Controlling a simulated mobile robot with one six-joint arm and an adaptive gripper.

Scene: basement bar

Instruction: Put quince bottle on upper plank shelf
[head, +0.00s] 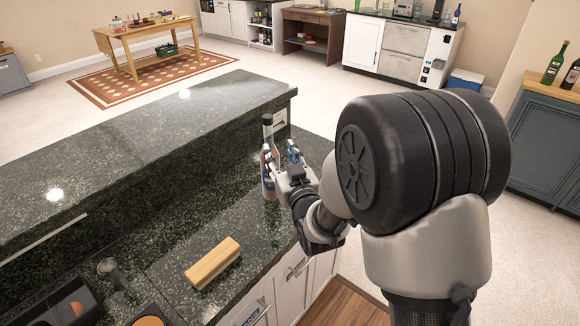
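No upper plank shelf can be made out clearly.
A wooden block or brush (213,263) lies on the counter's near part. The raised granite ledge (150,150) runs behind the bottle. A faucet (110,270) and dark bins are at lower left. Dark bottles (554,65) stand on a cabinet at right. Open carpet lies beyond the bar.

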